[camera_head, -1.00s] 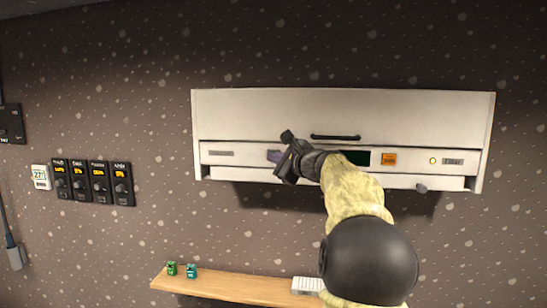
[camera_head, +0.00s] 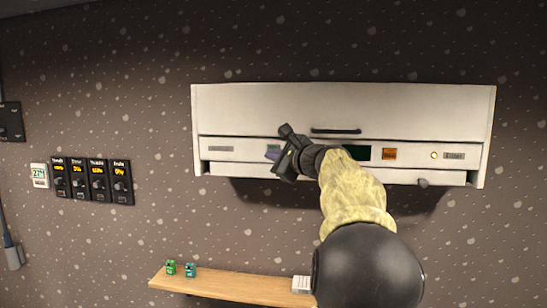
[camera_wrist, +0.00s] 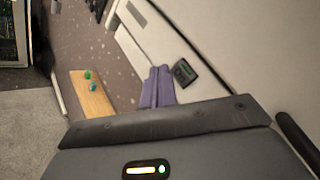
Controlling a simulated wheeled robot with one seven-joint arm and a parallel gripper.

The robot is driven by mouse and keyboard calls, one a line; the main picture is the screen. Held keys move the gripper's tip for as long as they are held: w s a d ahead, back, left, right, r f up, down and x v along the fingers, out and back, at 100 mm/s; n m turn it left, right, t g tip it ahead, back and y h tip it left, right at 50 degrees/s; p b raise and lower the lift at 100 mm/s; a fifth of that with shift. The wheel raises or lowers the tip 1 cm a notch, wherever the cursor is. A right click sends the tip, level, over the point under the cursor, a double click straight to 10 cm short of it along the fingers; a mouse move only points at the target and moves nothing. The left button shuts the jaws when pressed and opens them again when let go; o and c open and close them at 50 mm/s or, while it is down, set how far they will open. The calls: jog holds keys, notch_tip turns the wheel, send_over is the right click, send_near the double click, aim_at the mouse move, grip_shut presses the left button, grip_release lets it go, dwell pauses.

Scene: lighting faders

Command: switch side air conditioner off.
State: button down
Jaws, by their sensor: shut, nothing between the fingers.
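The white air conditioner (camera_head: 340,108) hangs on the wall, its casing also filling the right of the wrist view (camera_wrist: 270,50). A purple switch (camera_head: 272,154) sits at the left of its front strip, partly hidden by my gripper. In the wrist view the purple switch (camera_wrist: 157,88) stands out beside a small dark display with green marks (camera_wrist: 185,72). My gripper (camera_head: 284,163) is shut and empty, just right of the switch in the head view; I cannot tell whether they touch. An orange square (camera_head: 389,154) and a small round yellow light (camera_head: 434,155) sit further right.
A dark handle (camera_head: 336,131) sticks out above my wrist. A dark knob (camera_head: 423,183) is at the lower right edge. Dark fader panels (camera_head: 91,181) are on the left wall. A wooden shelf (camera_head: 215,284) with small green and teal items is below.

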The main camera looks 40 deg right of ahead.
jog(key=s+a+b, duration=0.2)
jog(key=shift+s+a, duration=0.15)
jog(key=shift+a, duration=0.15)
jog(key=w+a+f+n+g+y, duration=0.1)
jog(key=a+f+n+g, duration=0.2)
jog(key=a+f, duration=0.45)
jog(key=a+f+n+g+y, duration=0.1)
jog(key=a+f+n+g, duration=0.2)
jog(key=f, duration=0.7)
jog(key=w+a+f+n+g, duration=0.1)
jog(key=a+f+n+g, duration=0.15)
jog(key=a+f, duration=0.45)
jog(key=s+a+f+n+g, duration=0.3)
jog(key=s+a+f+n, duration=0.4)
jog(key=s+f+n, duration=0.2)
jog(key=s+a+f+n+g, duration=0.3)
jog(key=s+a+f+n, duration=0.4)
jog(key=f, duration=0.6)
jog(key=s+n, duration=0.2)
jog(key=s, duration=0.1)
jog(key=shift+a+f+h, duration=0.25)
jog(key=shift+a+h, duration=0.05)
jog(key=shift+h, duration=0.1)
jog(key=shift+n, duration=0.25)
